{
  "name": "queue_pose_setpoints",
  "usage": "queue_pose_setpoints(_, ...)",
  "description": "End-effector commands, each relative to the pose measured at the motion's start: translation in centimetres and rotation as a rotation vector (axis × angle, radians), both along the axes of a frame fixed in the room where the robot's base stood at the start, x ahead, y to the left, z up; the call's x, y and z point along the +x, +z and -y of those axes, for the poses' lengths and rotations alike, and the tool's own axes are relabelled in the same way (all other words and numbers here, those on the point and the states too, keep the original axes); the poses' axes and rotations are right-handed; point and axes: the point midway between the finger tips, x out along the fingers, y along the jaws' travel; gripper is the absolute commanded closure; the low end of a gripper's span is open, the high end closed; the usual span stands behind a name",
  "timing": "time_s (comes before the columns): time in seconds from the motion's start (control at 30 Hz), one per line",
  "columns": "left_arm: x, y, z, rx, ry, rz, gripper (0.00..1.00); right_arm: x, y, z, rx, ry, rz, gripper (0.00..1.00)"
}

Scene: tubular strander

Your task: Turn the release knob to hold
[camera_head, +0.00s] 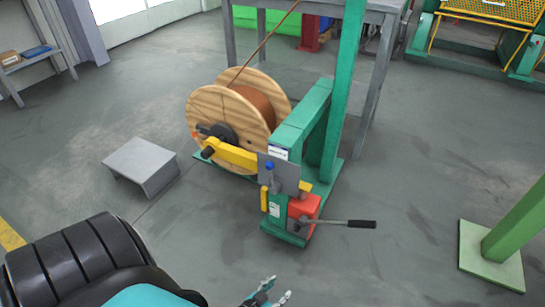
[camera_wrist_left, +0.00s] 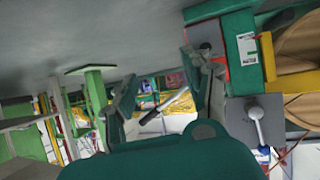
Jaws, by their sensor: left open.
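A small knob with a blue top (camera_head: 270,166) sits on a grey plate (camera_head: 290,178) at the front of the green spool stand. In the left wrist view a pale knob or lever (camera_wrist_left: 256,115) stands on a grey plate (camera_wrist_left: 240,126), right of the fingers; whether it is the same knob is hard to tell. No hold marking is readable. My left gripper (camera_head: 268,295) is at the bottom edge of the head view, below and apart from the stand. Its fingers (camera_wrist_left: 160,95) are apart in the left wrist view. My right gripper is not in view.
A black-handled lever (camera_head: 345,223) sticks out right from a red block (camera_head: 303,208) low on the stand (camera_head: 300,118). A yellow arm (camera_head: 230,152) lies beside the wooden spool (camera_head: 205,105). A grey step (camera_head: 140,165) stands left.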

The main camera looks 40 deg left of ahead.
Motion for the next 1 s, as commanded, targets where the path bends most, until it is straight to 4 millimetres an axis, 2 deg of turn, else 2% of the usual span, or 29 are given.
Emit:
queue_pose_setpoints(0.03, -0.6, 1.1, 0.2, 0.002, -0.007, -0.024, 0.5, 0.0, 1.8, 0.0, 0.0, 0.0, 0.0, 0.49)
queue_pose_setpoints(0.1, -1.2, 1.5, 0.4, 0.006, -0.02, -0.054, 0.5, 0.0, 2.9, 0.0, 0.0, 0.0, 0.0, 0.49)
queue_pose_setpoints(0.33, -3.0, 2.0, 1.1, 0.016, -0.051, -0.135, 0.5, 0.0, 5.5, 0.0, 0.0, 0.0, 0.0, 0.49)
queue_pose_setpoints(0.53, -3.8, 2.0, 1.3, 0.021, -0.063, -0.166, 0.5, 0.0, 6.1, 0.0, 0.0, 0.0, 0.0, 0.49)
queue_pose_setpoints(1.0, -3.8, 1.9, 1.3, 0.022, -0.065, -0.168, 0.5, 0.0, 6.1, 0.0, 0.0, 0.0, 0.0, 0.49)
